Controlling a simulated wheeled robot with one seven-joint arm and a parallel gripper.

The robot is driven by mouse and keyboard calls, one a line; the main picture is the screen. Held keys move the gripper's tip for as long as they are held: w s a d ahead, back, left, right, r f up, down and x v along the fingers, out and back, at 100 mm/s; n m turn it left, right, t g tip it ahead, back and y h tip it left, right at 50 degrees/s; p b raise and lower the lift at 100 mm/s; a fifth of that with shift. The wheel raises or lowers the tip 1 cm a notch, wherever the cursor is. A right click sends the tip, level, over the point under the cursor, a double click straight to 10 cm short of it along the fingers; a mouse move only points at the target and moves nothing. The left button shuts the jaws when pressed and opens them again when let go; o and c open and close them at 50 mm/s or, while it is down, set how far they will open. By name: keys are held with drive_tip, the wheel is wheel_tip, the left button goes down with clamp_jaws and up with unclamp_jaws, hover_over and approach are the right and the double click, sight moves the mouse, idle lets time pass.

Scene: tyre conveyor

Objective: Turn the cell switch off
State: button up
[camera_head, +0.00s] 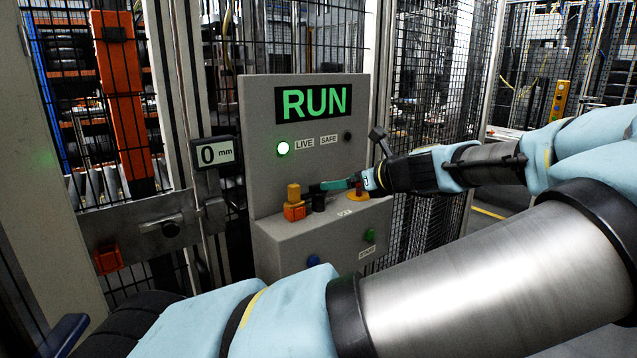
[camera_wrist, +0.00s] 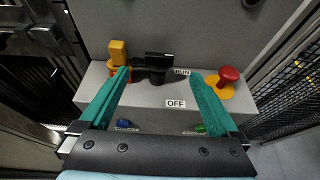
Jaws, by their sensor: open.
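The cell switch is a black knob (camera_wrist: 158,62) on top of the grey console (camera_wrist: 150,97), with a RUN label to its right and an OFF label in front. In the head view the knob (camera_head: 319,202) is partly hidden by my gripper. My gripper (camera_wrist: 160,75) is open, its two teal fingers spread to the left and right of the knob, with gaps on both sides. In the head view my gripper (camera_head: 326,186) reaches in from the right. The display (camera_head: 313,102) reads RUN in green, and the LIVE lamp (camera_head: 283,148) is lit. The SAFE lamp (camera_head: 347,137) is dark.
A red mushroom button (camera_wrist: 229,75) on a yellow base stands close to the right finger. An orange block with a yellow top (camera_wrist: 118,55) stands by the left finger. Blue (camera_wrist: 124,123) and green (camera_wrist: 200,129) buttons are lower. Mesh fencing (camera_head: 425,60) flanks the console.

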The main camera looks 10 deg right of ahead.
sight(322, 195)
drive_tip(key=p+x, duration=0.2)
drive_tip(key=x, duration=0.7)
drive_tip(key=shift+c, duration=0.2)
drive_tip(key=c, duration=1.3)
